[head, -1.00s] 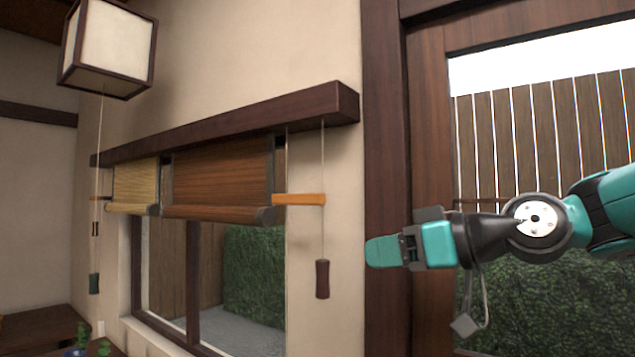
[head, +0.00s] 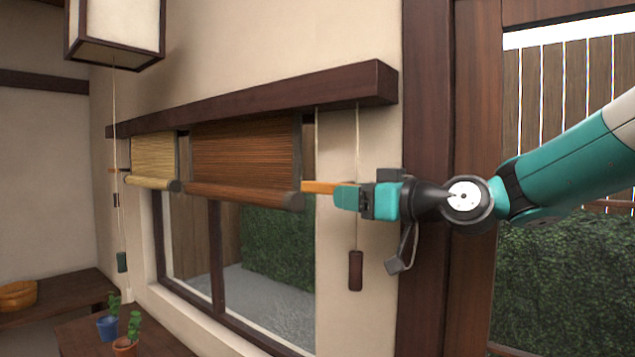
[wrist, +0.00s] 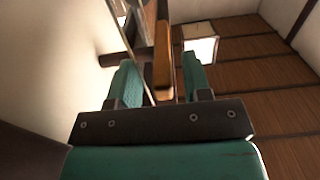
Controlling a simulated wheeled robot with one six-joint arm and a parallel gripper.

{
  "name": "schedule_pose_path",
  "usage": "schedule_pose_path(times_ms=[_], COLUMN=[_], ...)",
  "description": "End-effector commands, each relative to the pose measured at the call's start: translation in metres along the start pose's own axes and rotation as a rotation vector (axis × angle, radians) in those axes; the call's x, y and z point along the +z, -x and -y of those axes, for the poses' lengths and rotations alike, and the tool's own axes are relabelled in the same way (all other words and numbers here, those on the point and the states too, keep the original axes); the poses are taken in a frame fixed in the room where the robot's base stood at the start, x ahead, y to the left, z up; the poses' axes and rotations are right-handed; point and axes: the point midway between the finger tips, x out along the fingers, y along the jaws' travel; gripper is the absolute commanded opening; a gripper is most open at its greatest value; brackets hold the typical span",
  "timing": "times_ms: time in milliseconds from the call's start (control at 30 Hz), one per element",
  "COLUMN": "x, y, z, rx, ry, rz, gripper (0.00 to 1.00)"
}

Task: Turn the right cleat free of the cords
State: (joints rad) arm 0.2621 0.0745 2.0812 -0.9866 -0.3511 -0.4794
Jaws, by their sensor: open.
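The right cleat is an orange wooden bar (head: 318,187) lying level, just right of the brown blind. My gripper (head: 345,197) is at its right end, and the fingers hide that end in the head view. In the wrist view the orange cleat (wrist: 162,62) runs lengthwise between the two teal fingers of my gripper (wrist: 158,72). The jaws are open, with a gap seen to the right finger. A thin pale cord (head: 357,140) hangs from the headrail past the cleat end. It also shows slanting beside the cleat in the wrist view (wrist: 122,35).
A dark wooden pull (head: 355,270) hangs below my gripper. The brown blind (head: 245,150) and the dark headrail (head: 250,100) are to the left and above. A dark door post (head: 428,100) stands behind my wrist. A paper lantern (head: 115,25) hangs at upper left.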

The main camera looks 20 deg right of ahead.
Motion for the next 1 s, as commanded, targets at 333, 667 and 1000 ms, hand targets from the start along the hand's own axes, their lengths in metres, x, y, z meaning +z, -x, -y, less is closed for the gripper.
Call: schedule_pose_path(times_ms=[333, 667, 1000], x=[0.0007, 0.0006, -0.0027], y=[-0.0075, -0.0085, -0.0071], z=[0.0004, 0.0020, 0.0013], rx=[0.010, 0.006, 0.007], ry=[-0.001, -0.001, 0.000], rz=[0.001, 0.001, 0.026], gripper=[0.45, 0.06, 0.00])
